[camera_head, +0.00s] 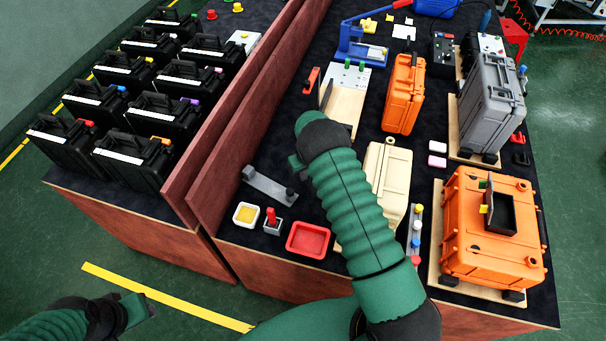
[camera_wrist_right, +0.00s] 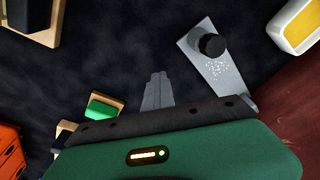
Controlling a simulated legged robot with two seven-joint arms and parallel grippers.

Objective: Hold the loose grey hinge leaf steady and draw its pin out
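The loose grey hinge leaf (camera_head: 268,186) lies flat on the dark table top, left of my right forearm. The dark round head of its pin (camera_head: 290,192) stands at the leaf's right end. In the right wrist view the leaf (camera_wrist_right: 224,75) is at the upper right, with the black pin head (camera_wrist_right: 212,45) on it. My right gripper (camera_wrist_right: 157,78) shows its grey fingers together, empty and apart from the leaf. In the head view its tip is largely hidden by my wrist. My left gripper (camera_head: 140,308) is at the lower left, off the table; its fingers are unclear.
A yellow-filled white tray (camera_head: 246,214), a small holder with a red handle (camera_head: 272,222) and a red tray (camera_head: 307,241) lie in front of the leaf. A reddish divider (camera_head: 225,165) runs along its left. A cream case (camera_head: 388,180) stands right of my forearm.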

